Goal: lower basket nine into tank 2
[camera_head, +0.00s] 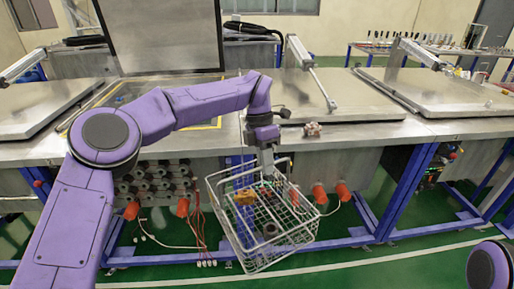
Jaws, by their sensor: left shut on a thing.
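My left gripper (267,158) is shut on the handle of a wire basket (262,240) with several small parts in it. The basket hangs in front of the bench, below the worktop edge, slightly tilted. A tank (222,123) with a yellow-edged opening has its grey lid (163,36) raised; my left arm crosses in front of it and hides part of the opening. I can read no tank or basket number. My right gripper is out of view.
Closed lids (318,98) (437,91) cover the tanks to the right, and another closed lid (40,106) lies at the left. A small metal part (312,130) sits on the worktop (350,133). Orange-capped fittings and blue legs (400,200) are under the bench.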

